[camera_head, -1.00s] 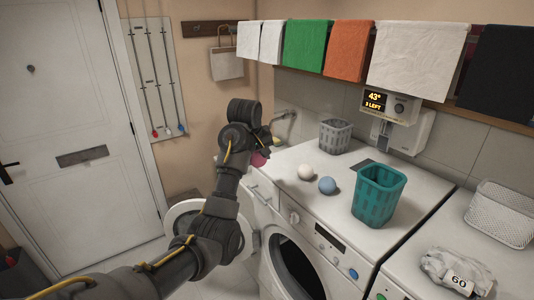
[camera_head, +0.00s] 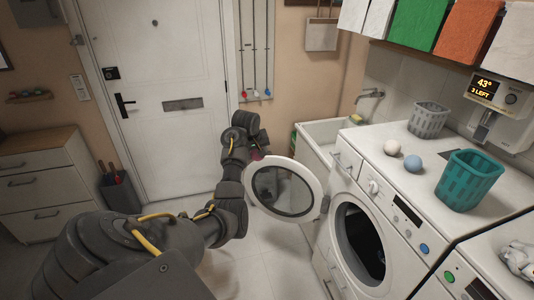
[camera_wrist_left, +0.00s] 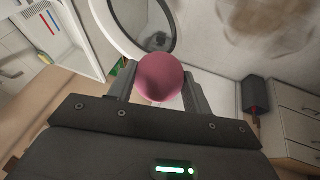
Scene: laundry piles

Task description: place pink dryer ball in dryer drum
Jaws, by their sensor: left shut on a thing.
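The pink dryer ball (camera_wrist_left: 160,77) is between the fingers of my left gripper (camera_wrist_left: 157,88), which is shut on it. In the head view a little of the ball (camera_head: 257,155) shows by the left gripper (camera_head: 256,150), just beyond the top of the open round door (camera_head: 318,183) in the picture. The dark dryer drum (camera_head: 362,243) opens in the white machine's front, to the right of and lower than the gripper. The drum's inside is mostly dark. The door also shows in the wrist view (camera_wrist_left: 111,40). My right gripper is not in view.
A white ball (camera_head: 392,147), a blue ball (camera_head: 413,163), a teal basket (camera_head: 468,180) and a grey basket (camera_head: 429,120) stand on the machine top. A sink (camera_head: 318,133) is behind the door. The floor (camera_head: 270,265) before the machine is clear.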

